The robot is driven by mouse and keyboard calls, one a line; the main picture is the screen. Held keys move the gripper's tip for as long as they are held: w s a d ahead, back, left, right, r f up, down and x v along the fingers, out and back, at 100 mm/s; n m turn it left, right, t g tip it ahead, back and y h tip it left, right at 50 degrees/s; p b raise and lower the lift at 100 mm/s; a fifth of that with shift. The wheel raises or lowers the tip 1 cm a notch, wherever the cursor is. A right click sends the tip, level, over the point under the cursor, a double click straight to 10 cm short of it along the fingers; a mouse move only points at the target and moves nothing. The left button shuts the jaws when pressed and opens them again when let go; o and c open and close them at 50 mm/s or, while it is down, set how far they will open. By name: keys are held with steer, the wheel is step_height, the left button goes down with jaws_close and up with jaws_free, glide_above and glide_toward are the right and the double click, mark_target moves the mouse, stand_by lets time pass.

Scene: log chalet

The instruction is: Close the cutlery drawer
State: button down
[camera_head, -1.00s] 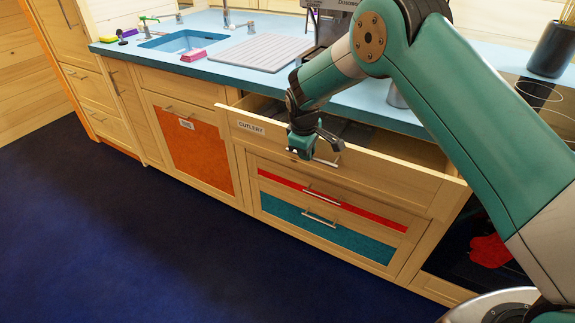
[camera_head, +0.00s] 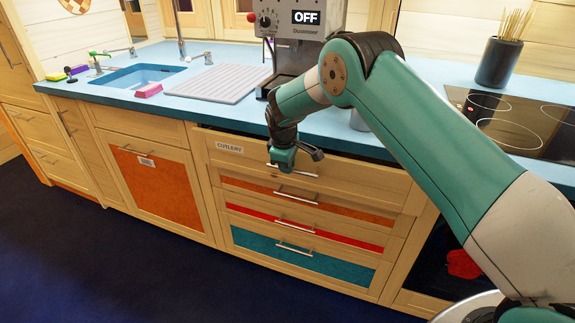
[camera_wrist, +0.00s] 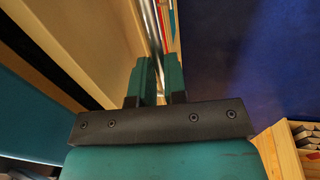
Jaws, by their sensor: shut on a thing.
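The cutlery drawer (camera_head: 342,176) is the top wooden drawer in the cabinet, with a "CUTLERY" label at the left of its front. It stands slightly open, with a narrow dark gap along its top edge under the blue worktop. My gripper (camera_head: 281,161) is at the drawer front, over its metal handle (camera_head: 305,173). In the wrist view, my gripper's two green fingers (camera_wrist: 160,75) are close around the bar handle (camera_wrist: 156,25), beside the pale drawer front (camera_wrist: 75,35). The fingertips partly hide the handle.
Below are drawers with orange, red and teal (camera_head: 300,257) fronts, all shut. The blue worktop (camera_head: 240,108) overhangs the drawer and carries a sink (camera_head: 145,76), a grey drainer and a coffee machine (camera_head: 300,40). The dark blue floor in front is clear.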

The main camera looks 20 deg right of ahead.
steer(key=c, duration=1.2)
jaws_free()
steer(key=shift+o, duration=0.2)
steer(key=shift+a, duration=0.1)
step_height(320, 180, up, 17)
steer(key=s+a, duration=0.2)
steer(key=shift+s+b, duration=0.3)
steer(key=shift+s, duration=0.1)
steer(key=shift+r, duration=0.1)
